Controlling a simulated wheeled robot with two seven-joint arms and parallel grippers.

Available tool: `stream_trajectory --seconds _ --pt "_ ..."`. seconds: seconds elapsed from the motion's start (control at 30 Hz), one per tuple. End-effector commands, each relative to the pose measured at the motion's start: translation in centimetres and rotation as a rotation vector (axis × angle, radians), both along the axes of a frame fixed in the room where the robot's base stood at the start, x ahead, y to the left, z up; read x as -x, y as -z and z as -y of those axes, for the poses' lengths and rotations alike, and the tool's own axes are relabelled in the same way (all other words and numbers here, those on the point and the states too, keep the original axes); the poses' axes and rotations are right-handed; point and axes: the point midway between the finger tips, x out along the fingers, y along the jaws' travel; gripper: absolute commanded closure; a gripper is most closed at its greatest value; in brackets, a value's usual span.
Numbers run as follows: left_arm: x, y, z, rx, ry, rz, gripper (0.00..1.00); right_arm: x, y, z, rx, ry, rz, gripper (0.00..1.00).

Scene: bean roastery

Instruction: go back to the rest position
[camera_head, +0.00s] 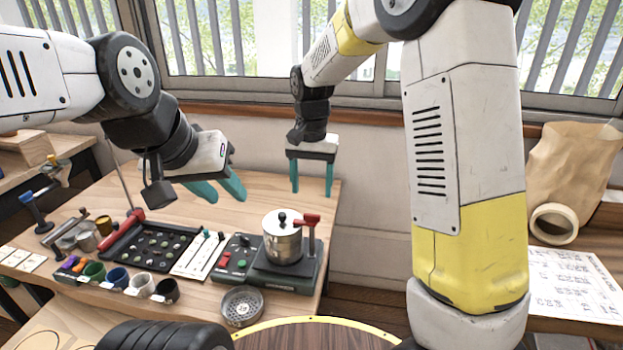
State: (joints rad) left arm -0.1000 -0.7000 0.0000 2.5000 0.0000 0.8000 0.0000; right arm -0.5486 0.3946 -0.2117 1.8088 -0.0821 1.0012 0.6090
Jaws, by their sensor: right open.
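My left gripper (228,196) hangs over the back middle of the wooden table (262,193), tilted, its teal fingers apart with nothing seen between them. My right gripper (312,190) is to its right, near the table's back right corner. It points down, and its two teal fingers are open and empty.
A roaster with a metal drum (282,237) and red handle stands below my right gripper. A black bean tray (152,245), several small cups (117,279) and a round sieve (242,306) are on the table. A paper bag (568,165) and tape roll (554,224) are at right.

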Motion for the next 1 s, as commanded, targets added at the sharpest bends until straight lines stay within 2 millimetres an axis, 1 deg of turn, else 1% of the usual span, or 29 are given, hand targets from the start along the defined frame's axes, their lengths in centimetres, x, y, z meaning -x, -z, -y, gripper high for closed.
stream_trajectory --seconds 0.07,0.13,0.17,0.27,0.4,0.57,0.6,0.67,0.7,0.8,0.9,1.0 --pt "0.0 0.0 0.0 0.000 0.000 0.000 0.64 0.1 -0.3 0.2 -0.005 -0.001 0.004 0.36" --pt "0.0 0.0 0.0 0.000 0.000 0.000 0.64 0.5 -1.1 0.9 -0.021 -0.005 0.016 0.36" --pt "0.0 0.0 0.0 0.000 0.000 0.000 0.64 0.8 -1.6 1.3 -0.031 -0.008 0.023 0.36" --pt "0.0 0.0 0.0 0.000 0.000 0.000 0.64 2.3 -3.9 3.1 -0.076 -0.026 0.065 0.36" --pt "0.0 0.0 0.0 0.000 0.000 0.000 0.64 5.5 -7.4 6.3 -0.139 -0.070 0.151 0.36" --pt "0.0 0.0 0.0 0.000 0.000 0.000 0.64 9.8 -10.2 9.3 -0.180 -0.124 0.264 0.36" --pt "0.0 0.0 0.0 0.000 0.000 0.000 0.64 10.9 -10.7 10.0 -0.184 -0.138 0.294 0.36" --pt "0.0 0.0 0.0 0.000 0.000 0.000 0.64 12.6 -11.3 10.9 -0.186 -0.158 0.341 0.36" --pt "0.0 0.0 0.0 0.000 0.000 0.000 0.64 13.7 -11.6 11.4 -0.185 -0.172 0.371 0.36" --pt "0.0 0.0 0.0 0.000 0.000 0.000 0.64 16.4 -12.0 12.5 -0.174 -0.203 0.444 0.36" --pt "0.0 0.0 0.0 0.000 0.000 0.000 0.64 18.4 -12.1 13.3 -0.155 -0.228 0.500 0.36" --pt "0.0 0.0 0.0 0.000 0.000 0.000 0.64 19.7 -12.0 13.7 -0.137 -0.247 0.540 0.36"
